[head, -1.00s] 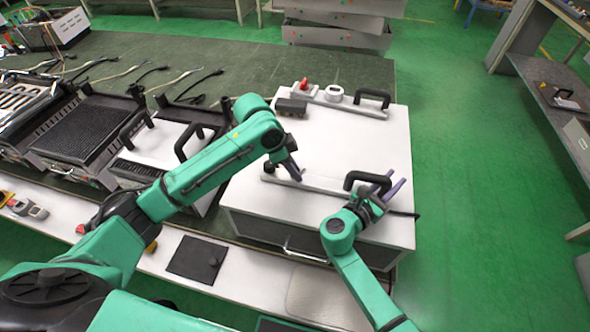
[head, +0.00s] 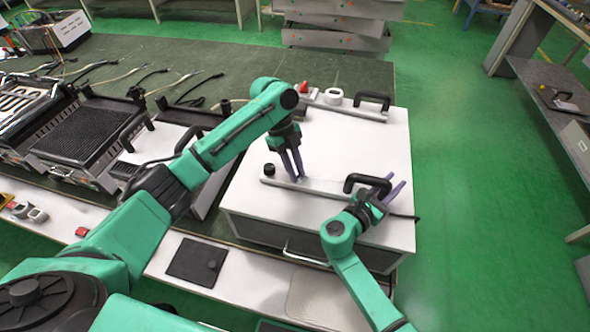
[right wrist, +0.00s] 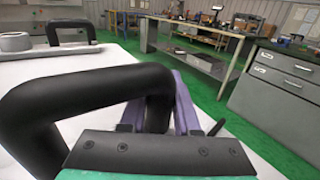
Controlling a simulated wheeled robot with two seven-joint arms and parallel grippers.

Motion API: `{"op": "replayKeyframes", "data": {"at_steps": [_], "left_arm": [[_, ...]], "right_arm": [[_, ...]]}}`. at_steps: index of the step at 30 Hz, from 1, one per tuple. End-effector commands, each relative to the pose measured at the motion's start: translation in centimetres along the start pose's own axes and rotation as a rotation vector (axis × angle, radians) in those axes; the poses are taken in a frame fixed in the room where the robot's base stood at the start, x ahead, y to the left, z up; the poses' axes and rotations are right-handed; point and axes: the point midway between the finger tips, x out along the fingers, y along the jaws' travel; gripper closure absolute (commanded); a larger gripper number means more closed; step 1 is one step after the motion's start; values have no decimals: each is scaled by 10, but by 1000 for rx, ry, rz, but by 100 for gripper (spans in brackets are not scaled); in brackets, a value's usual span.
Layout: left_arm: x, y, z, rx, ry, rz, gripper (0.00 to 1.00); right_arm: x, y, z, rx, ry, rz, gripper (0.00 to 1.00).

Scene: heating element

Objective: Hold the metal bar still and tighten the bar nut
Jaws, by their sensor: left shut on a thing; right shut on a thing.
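The pale metal bar (head: 325,190) lies along the near part of the white box top in the head view. A small black knob (head: 269,170), which looks like the bar nut, stands at its left end. My left gripper (head: 298,177) points down and is shut on the bar, a little right of the knob and apart from it. The fingertip contact is too small to see clearly. My right gripper (head: 388,187) is shut on the black handle (head: 353,179) at the bar's right end. The handle (right wrist: 85,95) fills the right wrist view, with a purple finger (right wrist: 185,110) beside it.
The white box (head: 345,145) carries a second black handle (head: 372,97), a white ring (head: 334,97) and a red knob (head: 304,87) at its far side. Grill units (head: 85,130) and loose cables stand to the left. The box's middle is clear.

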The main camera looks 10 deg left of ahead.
Motion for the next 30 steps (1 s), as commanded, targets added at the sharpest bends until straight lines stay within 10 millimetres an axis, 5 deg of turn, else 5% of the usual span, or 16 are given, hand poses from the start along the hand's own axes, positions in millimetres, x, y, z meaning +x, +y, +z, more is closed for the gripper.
{"op": "replayKeyframes", "data": {"at_steps": [30], "left_arm": [[2,-8,-4,889,-1,370,100]], "right_arm": [[0,0,0,0,1,0,100]]}}
